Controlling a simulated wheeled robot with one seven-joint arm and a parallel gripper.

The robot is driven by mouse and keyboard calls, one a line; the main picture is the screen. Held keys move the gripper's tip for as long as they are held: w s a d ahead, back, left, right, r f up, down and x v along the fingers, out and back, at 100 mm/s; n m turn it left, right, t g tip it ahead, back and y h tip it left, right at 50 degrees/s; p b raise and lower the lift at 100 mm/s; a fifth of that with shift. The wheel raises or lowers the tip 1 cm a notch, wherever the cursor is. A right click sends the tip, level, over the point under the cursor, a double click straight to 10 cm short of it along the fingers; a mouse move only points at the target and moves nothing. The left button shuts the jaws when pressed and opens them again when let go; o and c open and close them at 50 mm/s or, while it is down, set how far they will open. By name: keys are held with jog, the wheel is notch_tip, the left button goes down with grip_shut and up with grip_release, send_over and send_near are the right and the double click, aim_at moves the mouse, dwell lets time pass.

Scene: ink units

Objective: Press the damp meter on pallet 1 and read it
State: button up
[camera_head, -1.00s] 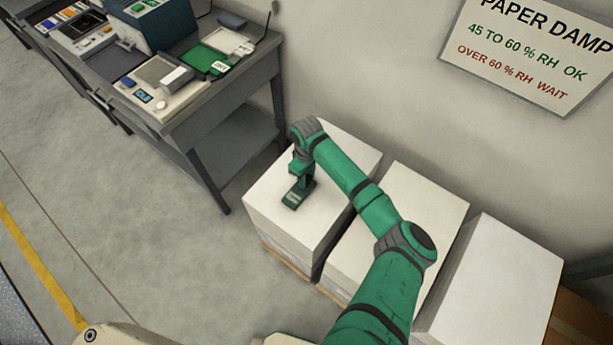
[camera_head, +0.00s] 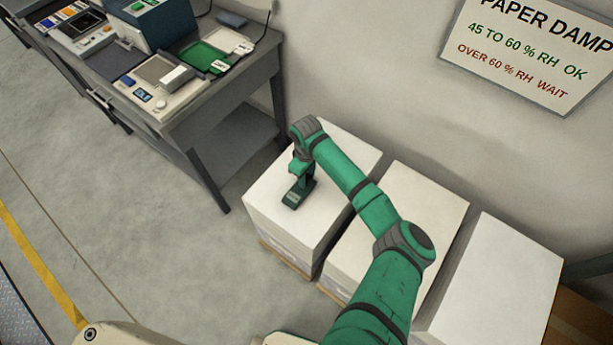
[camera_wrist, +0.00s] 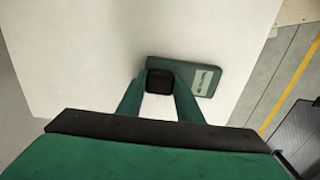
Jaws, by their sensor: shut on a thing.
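The damp meter (camera_head: 292,199) is a dark green flat unit with a small pale display, on top of the leftmost white paper stack (camera_head: 330,215). In the wrist view the meter (camera_wrist: 210,82) lies flat against the white top, its display too small to read. My gripper (camera_head: 302,172) reaches down from above onto the meter. In the wrist view my gripper (camera_wrist: 160,76) has its two green fingers closed on the meter's black block-like grip (camera_wrist: 159,82). The fingers and my wrist hide part of the meter.
Two more white stacks (camera_head: 410,215) stand to the right, with narrow gaps between. A grey bench (camera_head: 200,120) with instruments stands at the upper left. A wall sign (camera_head: 530,50) reads 45 to 60 % RH OK, over 60 % RH wait. Floor at left is clear.

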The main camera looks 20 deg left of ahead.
jog(key=shift+r, duration=3.45)
